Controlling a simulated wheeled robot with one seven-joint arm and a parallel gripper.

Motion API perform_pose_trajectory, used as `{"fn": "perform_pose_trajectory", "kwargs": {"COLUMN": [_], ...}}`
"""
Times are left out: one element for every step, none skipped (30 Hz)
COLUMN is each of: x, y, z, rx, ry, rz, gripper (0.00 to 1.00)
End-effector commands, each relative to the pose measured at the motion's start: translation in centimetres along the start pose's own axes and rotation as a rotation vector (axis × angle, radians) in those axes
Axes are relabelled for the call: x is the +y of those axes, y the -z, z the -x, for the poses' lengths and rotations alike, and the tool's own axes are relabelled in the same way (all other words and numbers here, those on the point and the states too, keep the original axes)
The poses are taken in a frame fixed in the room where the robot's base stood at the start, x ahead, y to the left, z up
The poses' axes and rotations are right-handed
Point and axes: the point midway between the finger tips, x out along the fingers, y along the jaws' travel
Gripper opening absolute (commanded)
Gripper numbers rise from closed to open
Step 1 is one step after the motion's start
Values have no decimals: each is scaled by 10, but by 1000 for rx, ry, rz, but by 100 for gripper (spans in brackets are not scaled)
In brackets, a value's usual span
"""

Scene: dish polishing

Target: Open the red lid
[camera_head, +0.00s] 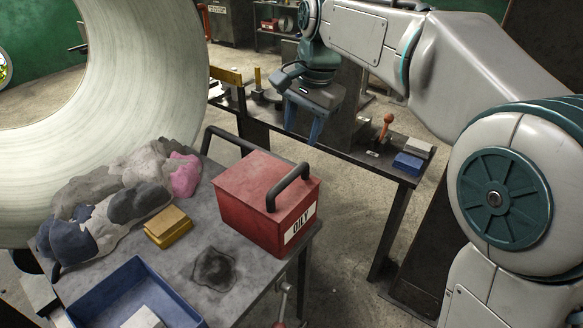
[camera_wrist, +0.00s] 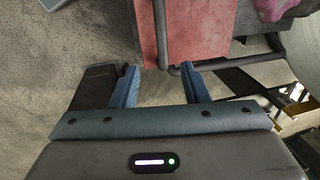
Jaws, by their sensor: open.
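The red box (camera_head: 262,222) stands on the grey table and carries a white label reading "OILY". Its red lid (camera_head: 243,184) lies flat on top and looks closed. A dark arched handle (camera_head: 288,187) rises from the lid. My gripper (camera_head: 304,124) is open and empty, above and behind the box, with its blue fingers pointing down. In the wrist view, the red lid (camera_wrist: 190,28) and the dark handle bar (camera_wrist: 160,35) appear at the top, ahead of my open fingers (camera_wrist: 160,76). I see no contact between fingers and handle.
Crumpled rags (camera_head: 120,205), a yellow block (camera_head: 168,227) and a blue tray (camera_head: 130,297) share the table with a dark stain. A dark rail (camera_head: 228,138) runs along its back edge. A bench (camera_head: 366,160) with a blue box (camera_head: 408,163) stands behind. A large pale ring curves at left.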

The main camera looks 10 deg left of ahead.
Motion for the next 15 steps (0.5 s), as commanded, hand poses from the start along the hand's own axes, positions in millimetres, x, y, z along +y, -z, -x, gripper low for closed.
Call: {"fn": "perform_pose_trajectory", "kwargs": {"x": [-3, -3, -4, -4, -3, -3, -3, -3, -3, -2, -3, -2, -3, -2, -2], "y": [-1, -1, -1, -1, -2, -2, -2, -2, -2, -2, -2, -2, -2, -2, -2], "z": [-2, -4, -8, -11, -16, -22, -28, -34, -42, -49, -56, -64, -71, -77, -85], "rx": [-4, -5, -5, -6, -6, -6, -6, -6, -7, -7, -7, -7, -6, -6, -6], "ry": [-1, -1, -1, -2, -3, -2, -3, -3, -3, -4, -3, -4, -3, -3, -3], "rz": [-2, -3, -4, -4, -4, -3, -3, -3, -3, -3, -3, -3, -3, -3, -3], "gripper": [41, 41, 41, 41, 41, 41, 41, 41, 41, 41, 41, 41, 41, 41, 41]}}
